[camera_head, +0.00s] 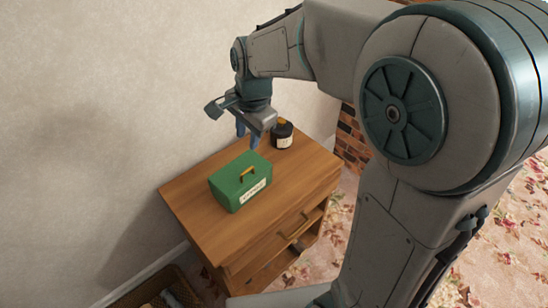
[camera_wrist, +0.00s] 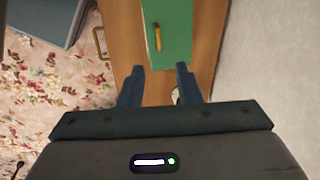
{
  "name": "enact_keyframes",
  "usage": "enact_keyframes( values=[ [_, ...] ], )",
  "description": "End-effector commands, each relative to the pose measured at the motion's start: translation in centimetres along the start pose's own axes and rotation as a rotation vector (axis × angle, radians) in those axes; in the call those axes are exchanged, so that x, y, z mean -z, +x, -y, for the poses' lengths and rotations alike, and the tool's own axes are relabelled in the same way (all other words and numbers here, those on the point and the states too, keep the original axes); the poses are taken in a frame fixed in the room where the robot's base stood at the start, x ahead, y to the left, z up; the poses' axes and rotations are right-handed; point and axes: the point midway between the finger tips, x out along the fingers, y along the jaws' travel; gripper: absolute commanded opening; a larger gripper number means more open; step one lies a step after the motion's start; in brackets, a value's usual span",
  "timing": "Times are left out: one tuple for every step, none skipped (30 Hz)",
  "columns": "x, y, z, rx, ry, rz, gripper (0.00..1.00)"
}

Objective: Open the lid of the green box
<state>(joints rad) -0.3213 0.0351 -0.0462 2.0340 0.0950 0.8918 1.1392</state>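The green box (camera_head: 236,184) sits on top of a wooden cabinet (camera_head: 185,196), with its lid shut.
A dark jar (camera_head: 283,134) with a pale label stands at the back of the cabinet, close to my gripper. A wall (camera_head: 80,120) runs along the left. A wicker basket (camera_head: 165,285) is on the floor below. The cabinet's right top is clear.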

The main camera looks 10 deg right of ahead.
Motion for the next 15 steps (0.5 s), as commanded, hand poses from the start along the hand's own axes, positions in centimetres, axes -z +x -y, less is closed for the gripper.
enact_keyframes(
  values=[
    [-0.1, 0.1, 0.0, 0.000, -0.002, 0.001, 0.31],
    [-0.1, 0.2, 0.0, -0.001, -0.003, 0.001, 0.31],
    [-0.1, 0.5, 0.0, -0.001, -0.003, 0.001, 0.31],
    [-0.1, 0.7, 0.0, -0.001, -0.003, 0.001, 0.31],
    [-0.1, 1.1, 0.0, -0.001, -0.003, 0.001, 0.31],
    [-0.1, 1.6, 0.0, -0.002, -0.002, 0.001, 0.31],
    [-0.1, 2.1, 0.0, -0.003, -0.001, 0.002, 0.31],
    [-0.1, 2.7, -0.1, -0.003, -0.001, 0.002, 0.31],
    [0.0, 3.5, -0.1, -0.004, 0.000, 0.002, 0.31],
    [0.0, 4.1, -0.1, -0.004, 0.001, 0.002, 0.31],
    [0.1, 4.8, -0.1, -0.005, 0.002, 0.002, 0.31],
    [0.1, 5.7, -0.1, -0.004, 0.003, 0.001, 0.31],
    [0.1, 6.3, -0.2, -0.005, 0.004, 0.001, 0.31],
    [0.2, 7.0, -0.2, -0.005, 0.004, 0.001, 0.31],
    [0.2, 7.9, -0.2, -0.005, 0.004, 0.001, 0.31]
  ],
)
